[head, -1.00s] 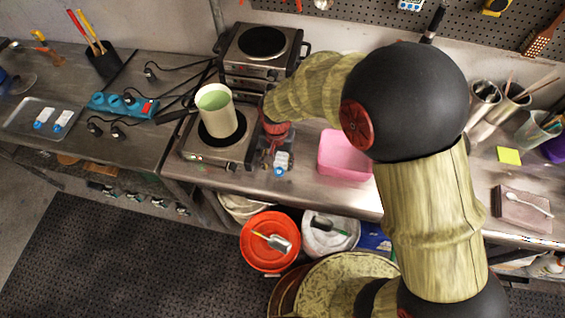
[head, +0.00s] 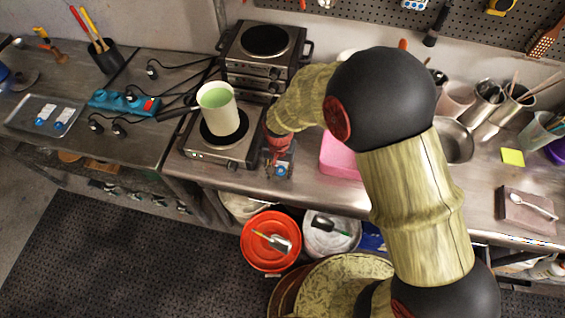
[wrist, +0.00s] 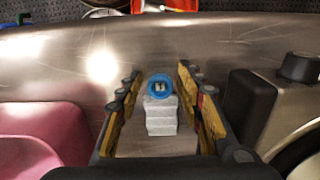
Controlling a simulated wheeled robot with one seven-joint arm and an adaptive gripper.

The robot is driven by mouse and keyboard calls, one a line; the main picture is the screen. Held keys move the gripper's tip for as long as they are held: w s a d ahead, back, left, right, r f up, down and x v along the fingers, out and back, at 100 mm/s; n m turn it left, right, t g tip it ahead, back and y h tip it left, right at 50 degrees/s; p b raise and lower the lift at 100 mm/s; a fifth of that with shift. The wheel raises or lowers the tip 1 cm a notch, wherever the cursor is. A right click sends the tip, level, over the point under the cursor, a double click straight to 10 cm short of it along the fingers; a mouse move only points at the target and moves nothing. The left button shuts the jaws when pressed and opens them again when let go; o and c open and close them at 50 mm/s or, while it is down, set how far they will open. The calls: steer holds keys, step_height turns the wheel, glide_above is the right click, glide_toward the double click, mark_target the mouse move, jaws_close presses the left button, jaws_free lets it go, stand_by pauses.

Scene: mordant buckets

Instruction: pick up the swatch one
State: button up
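The swatch (wrist: 161,115) is a small white folded or stacked piece with a round blue tag at its far end. In the wrist view it lies on the metal counter between my gripper's two fingers, with a gap on each side. My gripper (wrist: 159,84) is open around it, with yellow-lined fingers. In the head view my gripper (head: 278,163) is low at the counter beside the hot plate and hides most of the swatch; its blue tag (head: 281,171) shows. Two similar white pieces with blue tags (head: 50,116) lie on a metal tray (head: 22,109) at the left.
A hot plate (head: 205,150) with a pale pot (head: 217,110) of green liquid stands close left of my gripper. A pink bin (head: 338,158) stands close on the right. The counter's front edge is near, with an orange bucket (head: 262,252) below it.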

steer(key=c, duration=0.6)
steer(key=shift+c, duration=0.3)
steer(key=shift+r, duration=0.15)
